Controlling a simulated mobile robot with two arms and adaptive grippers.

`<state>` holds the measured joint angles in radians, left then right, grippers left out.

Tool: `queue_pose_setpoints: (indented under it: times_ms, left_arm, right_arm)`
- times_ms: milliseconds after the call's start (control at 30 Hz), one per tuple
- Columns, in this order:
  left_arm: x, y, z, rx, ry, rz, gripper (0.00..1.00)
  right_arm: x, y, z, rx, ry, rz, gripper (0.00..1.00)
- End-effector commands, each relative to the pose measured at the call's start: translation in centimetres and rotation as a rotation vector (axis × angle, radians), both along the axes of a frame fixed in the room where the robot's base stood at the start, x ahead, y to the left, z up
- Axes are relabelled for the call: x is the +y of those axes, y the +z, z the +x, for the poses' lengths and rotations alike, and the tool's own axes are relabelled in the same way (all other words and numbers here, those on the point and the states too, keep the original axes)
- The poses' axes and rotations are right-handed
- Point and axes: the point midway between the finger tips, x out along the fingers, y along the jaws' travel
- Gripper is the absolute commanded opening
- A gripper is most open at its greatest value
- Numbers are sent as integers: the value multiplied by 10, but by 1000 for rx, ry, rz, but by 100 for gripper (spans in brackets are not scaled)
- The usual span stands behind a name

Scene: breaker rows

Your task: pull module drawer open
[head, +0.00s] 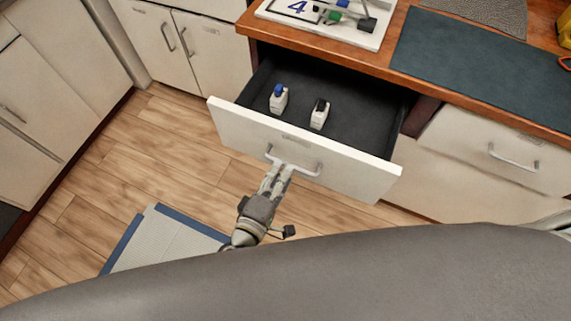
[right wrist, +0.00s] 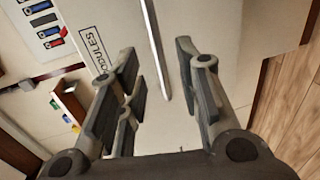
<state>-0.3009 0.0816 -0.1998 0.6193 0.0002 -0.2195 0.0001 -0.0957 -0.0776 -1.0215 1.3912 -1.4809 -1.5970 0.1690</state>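The module drawer (head: 290,150) stands pulled out from under the wooden counter. Its pale front carries a metal bar handle (head: 304,171). Inside on the dark lining stand a white module with a blue top (head: 278,100) and a white module with a black top (head: 319,114). My right gripper (head: 279,170) is at the left part of the handle. In the right wrist view its fingers are apart, with the handle bar (right wrist: 156,50) between them and gaps on both sides. The label MODULES (right wrist: 95,52) shows on the drawer front. My left gripper is not in view.
On the counter (head: 392,75) lie a white board marked 4 (head: 330,30) and a dark mat (head: 480,70). A closed drawer (head: 490,150) is at the right. Cabinets line the left and back. Wooden floor (head: 150,150) and a grey-blue mat (head: 165,245) lie below.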

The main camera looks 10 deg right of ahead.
Motion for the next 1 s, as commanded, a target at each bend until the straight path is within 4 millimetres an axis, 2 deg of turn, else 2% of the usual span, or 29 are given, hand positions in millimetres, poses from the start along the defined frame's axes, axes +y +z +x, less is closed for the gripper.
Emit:
queue_pose_setpoints:
  times_ms: [33,200,400,1000]
  left_arm:
    - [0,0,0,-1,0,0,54]
    - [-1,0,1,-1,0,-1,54]
    - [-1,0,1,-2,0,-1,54]
    - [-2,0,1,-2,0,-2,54]
  right_arm:
    - [8,2,-11,4,0,4,32]
    - [26,9,-38,2,0,2,32]
    - [38,14,-56,2,-1,1,32]
    - [40,15,-59,0,-1,0,32]
